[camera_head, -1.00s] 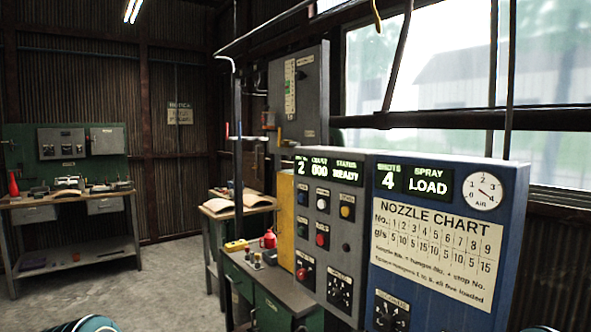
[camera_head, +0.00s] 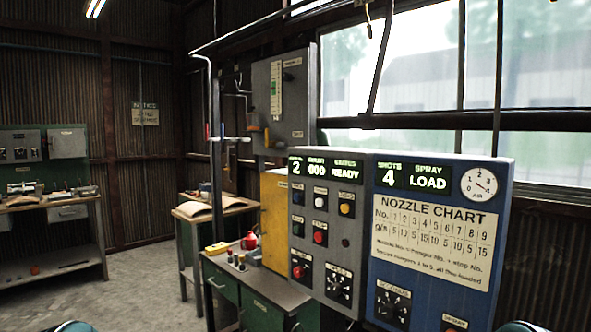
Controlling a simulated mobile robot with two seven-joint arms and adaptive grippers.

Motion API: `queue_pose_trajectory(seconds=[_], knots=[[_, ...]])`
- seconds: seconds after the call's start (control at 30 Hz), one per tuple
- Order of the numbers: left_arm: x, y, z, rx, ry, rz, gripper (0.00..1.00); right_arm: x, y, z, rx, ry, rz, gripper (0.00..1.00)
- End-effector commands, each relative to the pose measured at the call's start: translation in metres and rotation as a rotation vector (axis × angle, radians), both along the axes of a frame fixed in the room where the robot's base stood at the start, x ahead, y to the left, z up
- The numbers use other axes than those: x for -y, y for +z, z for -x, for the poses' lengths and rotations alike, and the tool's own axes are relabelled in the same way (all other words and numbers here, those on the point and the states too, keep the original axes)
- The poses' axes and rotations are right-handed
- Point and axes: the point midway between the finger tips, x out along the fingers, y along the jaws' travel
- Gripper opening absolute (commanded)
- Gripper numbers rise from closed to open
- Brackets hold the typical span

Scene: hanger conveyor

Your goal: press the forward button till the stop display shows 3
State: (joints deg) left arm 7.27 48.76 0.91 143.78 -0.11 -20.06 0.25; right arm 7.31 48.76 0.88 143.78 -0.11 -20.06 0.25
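The grey control panel (camera_head: 338,262) stands right of centre, beside a blue panel. The left display (camera_head: 296,167) at its top reads 2; its small label is hard to read. Next to it, displays read 000 and READY. Below are a blue button (camera_head: 297,197), a white button (camera_head: 320,202), a yellow button (camera_head: 344,208), a green button (camera_head: 298,230) and a red button (camera_head: 319,237). Their labels are too small to tell which is forward. Only teal-and-dark rounded parts of my arms show at the bottom edge. Neither gripper is in view.
The blue panel (camera_head: 383,262) shows 4 and LOAD, with a nozzle chart (camera_head: 433,240) and a gauge (camera_head: 479,184). Knobs sit low on both panels. Open floor (camera_head: 140,285) lies further left.

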Motion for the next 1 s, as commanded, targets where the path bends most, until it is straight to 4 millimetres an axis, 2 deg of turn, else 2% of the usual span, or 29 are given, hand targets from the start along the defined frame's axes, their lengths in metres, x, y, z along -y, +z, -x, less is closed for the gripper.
queue_pose_trajectory(seconds=[0.43,0.57,1.0], knots=[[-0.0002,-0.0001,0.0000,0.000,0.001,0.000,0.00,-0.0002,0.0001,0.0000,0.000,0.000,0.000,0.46],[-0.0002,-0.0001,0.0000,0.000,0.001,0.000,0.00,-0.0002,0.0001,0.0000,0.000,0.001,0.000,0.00],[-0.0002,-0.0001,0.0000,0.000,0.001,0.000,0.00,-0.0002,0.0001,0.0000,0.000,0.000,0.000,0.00]])
